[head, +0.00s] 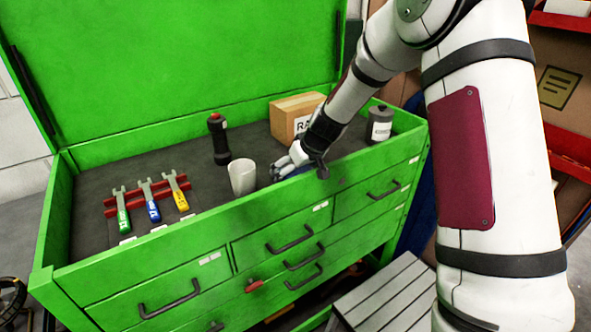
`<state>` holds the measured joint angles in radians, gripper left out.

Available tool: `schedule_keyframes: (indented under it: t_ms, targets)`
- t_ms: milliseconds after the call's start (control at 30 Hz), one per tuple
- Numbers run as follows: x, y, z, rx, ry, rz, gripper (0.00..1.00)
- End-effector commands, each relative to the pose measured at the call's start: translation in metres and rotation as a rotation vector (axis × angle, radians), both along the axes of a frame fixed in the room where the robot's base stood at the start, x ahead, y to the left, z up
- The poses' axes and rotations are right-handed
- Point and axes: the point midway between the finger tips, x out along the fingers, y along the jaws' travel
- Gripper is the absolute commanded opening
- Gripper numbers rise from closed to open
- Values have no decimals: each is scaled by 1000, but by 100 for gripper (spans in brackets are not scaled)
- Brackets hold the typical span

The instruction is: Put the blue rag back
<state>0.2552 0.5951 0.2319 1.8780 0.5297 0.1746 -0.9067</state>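My gripper (292,166) is low over the front part of the dark tray in the green tool chest, to the right of the white cup. A cardboard box (293,112) with a partly hidden label starting "RA" stands behind the gripper, partly covered by my arm.
The green chest (200,262) has raised walls around the tray. The white cup (242,177), a black flashlight (219,140) and a grey canister (380,126) stand in it. Several coloured wrenches (151,200) lie on a red rack at left. A slatted grey step (385,300) stands in front.

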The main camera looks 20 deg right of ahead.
Motion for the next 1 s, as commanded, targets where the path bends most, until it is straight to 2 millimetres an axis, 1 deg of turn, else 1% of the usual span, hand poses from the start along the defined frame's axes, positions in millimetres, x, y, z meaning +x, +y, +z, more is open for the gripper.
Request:
schedule_keyframes:
  t_ms: [133, 267, 367, 600, 733, 833, 1000]
  targets:
    - [0, 0, 3, 0, -1, 1, 100]
    - [-6, -3, 16, -1, -4, 0, 100]
    - [-15, -5, 31, -2, -4, -1, 100]
    - [-41, -14, 72, -1, -4, 0, 100]
    - [-52, -17, 89, -1, -3, -1, 100]
    - [-57, -19, 98, -2, -3, 0, 100]
    - [-62, -20, 104, -1, 0, 1, 100]
